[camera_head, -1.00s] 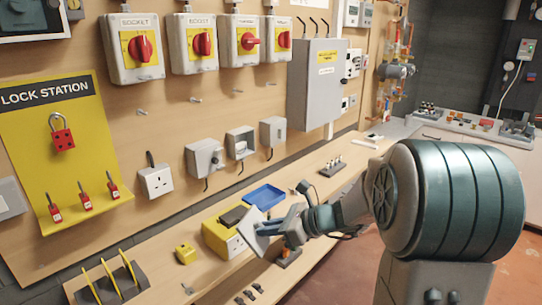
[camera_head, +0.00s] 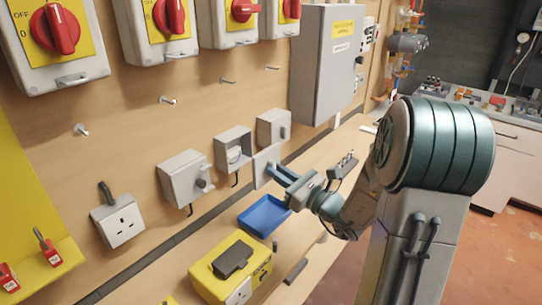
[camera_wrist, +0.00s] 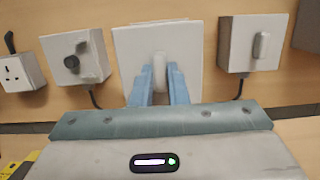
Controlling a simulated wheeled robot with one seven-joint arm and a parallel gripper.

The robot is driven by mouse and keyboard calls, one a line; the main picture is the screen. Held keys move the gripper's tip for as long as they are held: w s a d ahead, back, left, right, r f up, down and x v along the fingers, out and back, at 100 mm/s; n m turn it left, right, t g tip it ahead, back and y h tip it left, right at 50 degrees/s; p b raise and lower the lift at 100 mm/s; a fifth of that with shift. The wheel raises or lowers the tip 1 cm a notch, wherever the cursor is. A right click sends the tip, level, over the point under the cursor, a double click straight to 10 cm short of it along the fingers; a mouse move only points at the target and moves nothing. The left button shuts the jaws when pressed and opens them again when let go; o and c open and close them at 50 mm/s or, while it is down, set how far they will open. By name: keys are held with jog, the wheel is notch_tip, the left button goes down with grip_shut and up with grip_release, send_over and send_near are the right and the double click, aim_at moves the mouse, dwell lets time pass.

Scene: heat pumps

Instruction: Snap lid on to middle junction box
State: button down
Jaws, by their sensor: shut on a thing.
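The middle junction box (camera_head: 232,148) is a grey box on the wooden wall with an open front and a white round part inside. It sits between two closed grey boxes. My gripper (camera_head: 282,176) is shut on a flat, light grey lid (camera_head: 265,166) by its raised handle. The lid is upright, just in front and to the right of the middle box in the head view. In the wrist view the lid (camera_wrist: 135,48) hides the middle box, and my blue fingers (camera_wrist: 159,85) pinch its handle. Contact between lid and box cannot be told.
A closed left box (camera_head: 183,178) with a knob and a closed right box (camera_head: 272,127) flank the middle one. A socket (camera_head: 118,220) is farther left. Below are a blue tray (camera_head: 262,217) and a yellow box (camera_head: 222,282) on the bench.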

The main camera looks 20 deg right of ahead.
jog(key=shift+x, duration=0.95)
jog(key=shift+f+x, duration=0.2)
jog(key=shift+x, duration=0.75)
jog(key=shift+f+x, duration=0.25)
jog(key=shift+x, duration=0.75)
jog(key=shift+f+x, duration=0.2)
jog(key=shift+x, duration=0.75)
jog(key=shift+b+x, duration=0.5)
jog(key=shift+x, duration=0.3)
jog(key=c, duration=1.5)
grip_release()
jog(key=shift+w+f, duration=0.1)
jog(key=shift+s+r+v, duration=0.1)
jog(key=shift+r+v, duration=0.35)
jog(key=shift+v, duration=1.85)
jog(key=shift+s+r+v, duration=0.1)
jog(key=shift+r+v, duration=0.35)
jog(key=shift+v, duration=1.85)
jog(key=shift+r+v, duration=0.4)
jog(key=shift+v, duration=1.9)
